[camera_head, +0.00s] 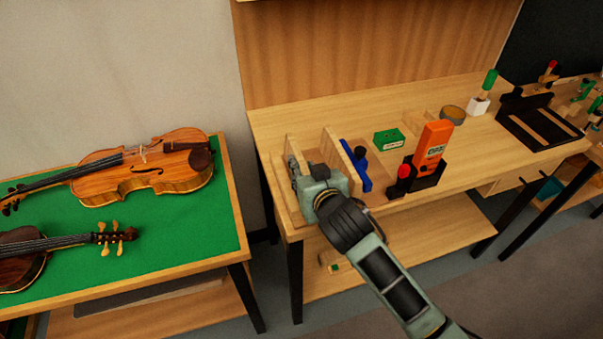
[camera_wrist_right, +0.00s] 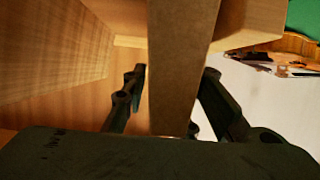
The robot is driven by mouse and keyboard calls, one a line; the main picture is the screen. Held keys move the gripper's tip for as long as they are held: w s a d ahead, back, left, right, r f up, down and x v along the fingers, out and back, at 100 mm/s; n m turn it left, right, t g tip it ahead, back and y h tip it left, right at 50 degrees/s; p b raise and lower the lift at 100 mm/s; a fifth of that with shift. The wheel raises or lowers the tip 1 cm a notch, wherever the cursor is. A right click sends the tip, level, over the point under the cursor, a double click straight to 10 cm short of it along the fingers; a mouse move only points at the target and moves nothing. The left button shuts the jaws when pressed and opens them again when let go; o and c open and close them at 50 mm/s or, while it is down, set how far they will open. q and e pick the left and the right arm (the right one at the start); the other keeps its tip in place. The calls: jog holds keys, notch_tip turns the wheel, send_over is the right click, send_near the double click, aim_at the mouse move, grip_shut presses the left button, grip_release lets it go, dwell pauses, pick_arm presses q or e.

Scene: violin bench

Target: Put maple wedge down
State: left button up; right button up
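The maple wedge (camera_wrist_right: 180,60) is a pale brown, tapering wooden piece. In the right wrist view it stands between the two dark fingers of my right gripper, one finger against each side. My right gripper (camera_head: 295,172) is shut on it, over the left end of the bench among upright wooden boards. In the head view the gripper body and wrist hide much of this spot, and I cannot clearly tell the wedge from the boards there. My left gripper is in neither view.
The wooden workbench (camera_head: 455,92) holds an upright board (camera_head: 336,152), a blue clamp-like tool (camera_head: 357,168), a green box (camera_head: 389,139), an orange device (camera_head: 433,146) and a round tin (camera_head: 453,115). Violins (camera_head: 150,172) lie on a green-topped table (camera_head: 190,235) at left.

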grip_shut()
jog(key=shift+r, duration=0.1)
dwell(0.3)
